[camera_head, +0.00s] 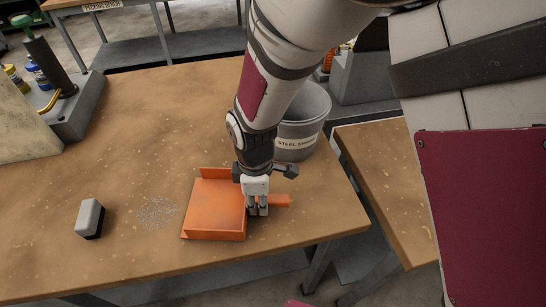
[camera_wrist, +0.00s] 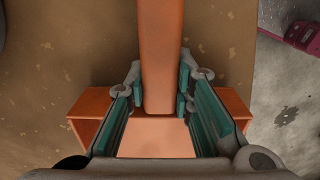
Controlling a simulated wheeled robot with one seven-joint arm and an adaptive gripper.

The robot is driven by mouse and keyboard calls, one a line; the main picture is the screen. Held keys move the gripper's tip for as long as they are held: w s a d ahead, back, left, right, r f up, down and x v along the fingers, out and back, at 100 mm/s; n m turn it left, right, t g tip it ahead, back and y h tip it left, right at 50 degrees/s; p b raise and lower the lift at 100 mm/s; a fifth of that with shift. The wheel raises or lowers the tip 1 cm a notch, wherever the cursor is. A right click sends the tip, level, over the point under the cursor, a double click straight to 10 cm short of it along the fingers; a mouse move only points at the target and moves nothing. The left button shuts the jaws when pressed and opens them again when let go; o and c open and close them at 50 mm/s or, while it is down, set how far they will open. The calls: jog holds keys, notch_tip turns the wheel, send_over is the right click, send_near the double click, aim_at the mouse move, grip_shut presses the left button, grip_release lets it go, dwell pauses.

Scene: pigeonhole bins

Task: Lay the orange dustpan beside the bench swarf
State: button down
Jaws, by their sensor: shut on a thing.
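The orange dustpan (camera_head: 215,210) is at the bench's front edge, with its open side facing left. The swarf (camera_head: 157,213), a small grey speckled patch, lies on the bench just left of the dustpan. My gripper (camera_head: 257,209) is shut on the dustpan's handle (camera_head: 281,201) close to the pan. In the wrist view, my gripper (camera_wrist: 160,92) has its fingers on both sides of the orange handle (camera_wrist: 161,50), and the pan lies below them, partly hidden. Whether the pan rests fully on the bench I cannot tell.
A grey and black block-shaped brush or eraser (camera_head: 90,217) stands left of the swarf. A grey bin labelled steel (camera_head: 303,125) stands behind my arm. A grey fixture (camera_head: 75,105) is at the back left. The bench middle (camera_head: 150,130) is clear.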

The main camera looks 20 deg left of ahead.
jog(key=shift+f, duration=0.3)
jog(key=c, duration=1.3)
grip_release()
notch_tip(320, 180, up, 12)
